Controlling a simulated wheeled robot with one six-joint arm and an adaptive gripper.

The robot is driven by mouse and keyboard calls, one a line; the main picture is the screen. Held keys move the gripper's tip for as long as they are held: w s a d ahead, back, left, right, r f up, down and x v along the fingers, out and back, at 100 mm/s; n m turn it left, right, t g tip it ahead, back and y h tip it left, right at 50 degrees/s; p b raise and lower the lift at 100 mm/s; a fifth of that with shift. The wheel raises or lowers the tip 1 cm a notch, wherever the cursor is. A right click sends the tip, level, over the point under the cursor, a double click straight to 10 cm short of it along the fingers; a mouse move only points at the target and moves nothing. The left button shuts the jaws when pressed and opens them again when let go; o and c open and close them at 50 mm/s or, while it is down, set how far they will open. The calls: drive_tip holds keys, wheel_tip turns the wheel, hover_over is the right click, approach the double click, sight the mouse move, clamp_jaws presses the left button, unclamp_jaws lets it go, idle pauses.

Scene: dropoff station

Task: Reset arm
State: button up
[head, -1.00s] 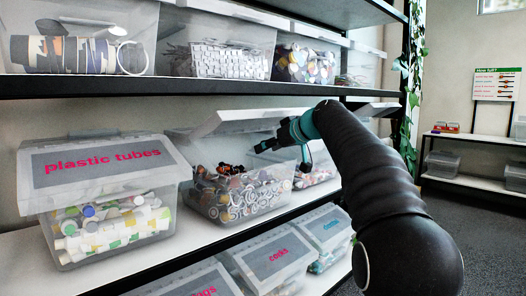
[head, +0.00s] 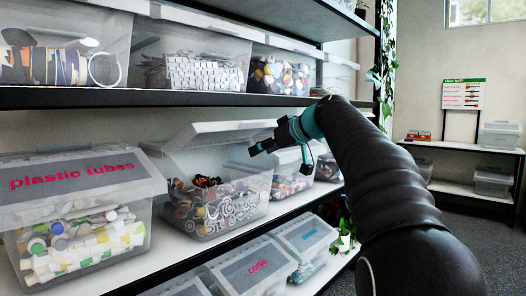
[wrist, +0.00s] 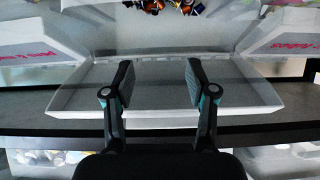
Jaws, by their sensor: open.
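My gripper (head: 268,144) is at the end of my black sleeved arm, in front of the shelf and above the open box in the head view. In the wrist view my gripper (wrist: 160,82) has its two fingers apart with nothing between them. The open box (head: 222,222) is clear plastic, holds mixed small items, and has its lid (head: 222,128) raised. The lid (wrist: 240,92) lies behind the fingers in the wrist view, and some colourful items (wrist: 165,6) show at its top edge. I cannot tell whether the fingers touch the lid.
A closed box labelled "plastic tubes" (head: 75,180) stands left of the open box. Another box of items (head: 290,186) stands to its right. More boxes fill the shelves above and below, including one labelled "corks" (head: 258,268). Open floor (head: 470,225) lies at right.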

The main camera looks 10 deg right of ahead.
drive_tip(key=s+d+f+m+g+h, duration=0.2)
drive_tip(key=s+f+m, duration=0.2)
drive_tip(key=f, duration=0.5)
drive_tip(key=s+d+f+m+g+h, duration=0.15)
drive_tip(key=s+f+m, duration=0.25)
drive_tip(key=f, duration=0.5)
drive_tip(key=s+a+f+h, duration=0.1)
drive_tip(key=s+f, duration=0.4)
drive_tip(key=s, duration=0.6)
drive_tip(key=s+a+f+g+h, duration=0.1)
drive_tip(key=s+f, duration=0.4)
drive_tip(key=s, duration=0.6)
drive_tip(key=s+a+f+h, duration=0.1)
drive_tip(key=s+f, duration=0.4)
drive_tip(key=s, duration=0.6)
drive_tip(key=shift+n+h, duration=0.4)
drive_tip(key=shift+h, duration=0.15)
drive_tip(key=shift+f, duration=0.1)
